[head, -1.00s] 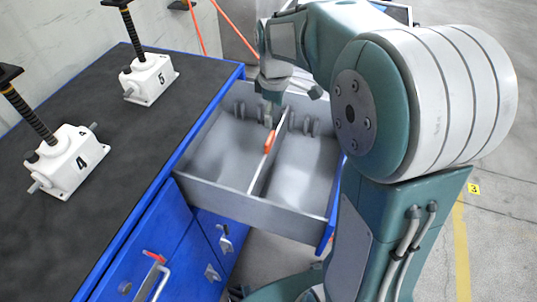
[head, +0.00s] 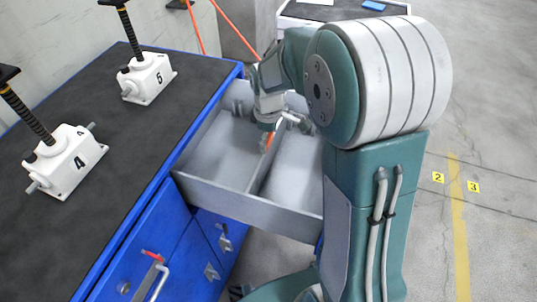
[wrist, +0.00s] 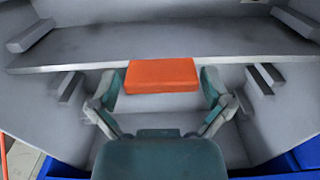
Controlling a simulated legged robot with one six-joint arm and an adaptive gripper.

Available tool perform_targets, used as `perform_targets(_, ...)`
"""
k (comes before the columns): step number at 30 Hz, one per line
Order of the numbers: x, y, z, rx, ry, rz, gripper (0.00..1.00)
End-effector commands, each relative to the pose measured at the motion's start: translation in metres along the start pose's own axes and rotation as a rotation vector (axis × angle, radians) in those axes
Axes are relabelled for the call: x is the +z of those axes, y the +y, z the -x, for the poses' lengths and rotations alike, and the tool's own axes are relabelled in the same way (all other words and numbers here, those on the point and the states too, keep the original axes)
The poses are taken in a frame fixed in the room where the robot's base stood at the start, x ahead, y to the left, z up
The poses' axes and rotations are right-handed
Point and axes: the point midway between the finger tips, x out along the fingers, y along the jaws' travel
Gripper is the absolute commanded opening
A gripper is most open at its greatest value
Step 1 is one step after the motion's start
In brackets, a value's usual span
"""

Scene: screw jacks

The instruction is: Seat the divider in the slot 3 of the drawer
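The divider (head: 258,176) is a thin grey panel standing in the open drawer (head: 245,208), running from its front wall toward the back. In the wrist view the divider (wrist: 60,67) crosses the picture. Its orange grip (wrist: 162,75) lies between the fingers of my gripper (wrist: 161,88). The fingers are spread to either side of the grip, with a small gap showing at each side. In the head view my gripper (head: 268,128) is low over the grip and hides part of it. Slot ribs (wrist: 70,87) show along the drawer walls; no slot numbers are readable.
The blue cabinet's dark top (head: 125,130) is left of the drawer, with white screw jacks 4 (head: 66,162) and 5 (head: 149,78) on it. Another dark-topped bench (head: 330,12) stands behind. Open floor lies to the right.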

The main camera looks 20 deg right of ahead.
Motion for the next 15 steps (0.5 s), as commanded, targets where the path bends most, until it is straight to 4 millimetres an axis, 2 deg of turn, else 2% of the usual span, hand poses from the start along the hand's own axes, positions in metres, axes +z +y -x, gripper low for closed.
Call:
perform_targets(1,-0.0001,0.0000,0.0000,0.000,0.000,0.000,0.73)
perform_targets(4,-0.0001,0.0000,0.0000,0.000,0.000,0.000,0.29)
perform_targets(5,-0.0001,0.0000,0.0000,0.000,0.000,0.000,0.24)
perform_targets(15,-0.0002,0.0000,0.0020,0.000,0.000,0.000,0.24)
